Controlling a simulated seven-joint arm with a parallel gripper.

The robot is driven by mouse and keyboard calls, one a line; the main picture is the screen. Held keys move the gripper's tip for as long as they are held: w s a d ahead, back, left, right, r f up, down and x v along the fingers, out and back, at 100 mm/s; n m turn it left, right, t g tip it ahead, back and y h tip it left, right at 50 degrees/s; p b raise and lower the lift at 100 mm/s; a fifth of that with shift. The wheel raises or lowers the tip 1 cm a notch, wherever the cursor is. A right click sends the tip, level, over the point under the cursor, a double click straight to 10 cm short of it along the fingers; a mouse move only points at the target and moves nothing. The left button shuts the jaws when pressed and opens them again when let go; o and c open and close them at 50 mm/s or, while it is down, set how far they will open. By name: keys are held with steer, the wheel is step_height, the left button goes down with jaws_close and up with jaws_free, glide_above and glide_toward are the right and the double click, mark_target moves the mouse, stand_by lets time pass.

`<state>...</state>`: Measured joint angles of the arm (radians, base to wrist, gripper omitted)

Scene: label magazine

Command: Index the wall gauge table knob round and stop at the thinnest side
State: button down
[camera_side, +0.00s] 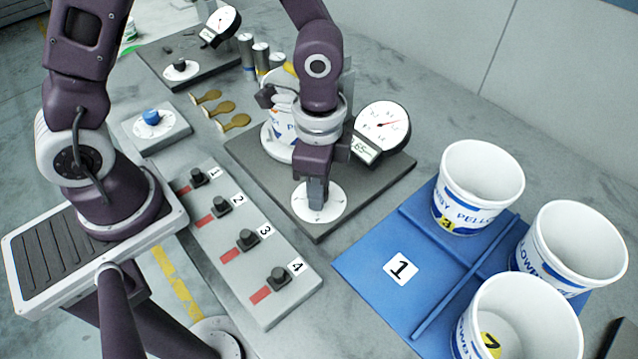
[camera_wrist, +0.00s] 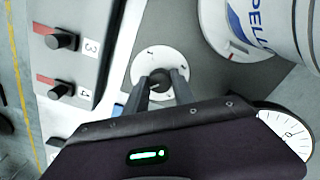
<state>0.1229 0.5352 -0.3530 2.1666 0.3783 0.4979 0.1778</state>
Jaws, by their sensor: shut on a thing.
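The wall gauge table is a dark plate (camera_side: 376,190) with a white tub (camera_side: 281,126) on its turntable, mostly hidden behind my arm in the side view. A round dial gauge (camera_side: 382,127) with a small digital readout (camera_side: 365,149) stands at the plate's right; I read the readout as roughly "65", its first digits unclear. The index knob is black (camera_wrist: 160,76) on a white marked disc (camera_side: 336,207). My gripper (camera_side: 317,203) points down over the disc. In the wrist view its fingers (camera_wrist: 160,92) are shut on the knob. The tub (camera_wrist: 262,28) is at upper right there.
A grey panel (camera_side: 221,261) with several black knobs numbered 1 to 4 lies left of the plate. A blue tray (camera_side: 365,270) at right holds several white tubs; its compartment 1 is empty. A blue knob (camera_side: 151,116) and another gauge (camera_side: 221,22) stand farther back.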

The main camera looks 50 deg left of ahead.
steer(key=shift+m, duration=0.3)
stand_by(0.4)
steer(key=c, duration=1.1)
jaws_free()
steer(key=shift+o, duration=0.2)
steer(key=shift+r, duration=0.1)
steer(key=shift+a+r, duration=0.1)
steer(key=shift+r, duration=3.5)
steer(key=s+a+r+n+t, duration=0.5)
steer(key=s+a+r+n, duration=0.5)
steer(key=s+r+n, duration=0.1)
steer(key=shift+s+a+r+t, duration=0.35)
steer(key=shift+s+r, duration=0.1)
steer(key=shift+r, duration=0.4)
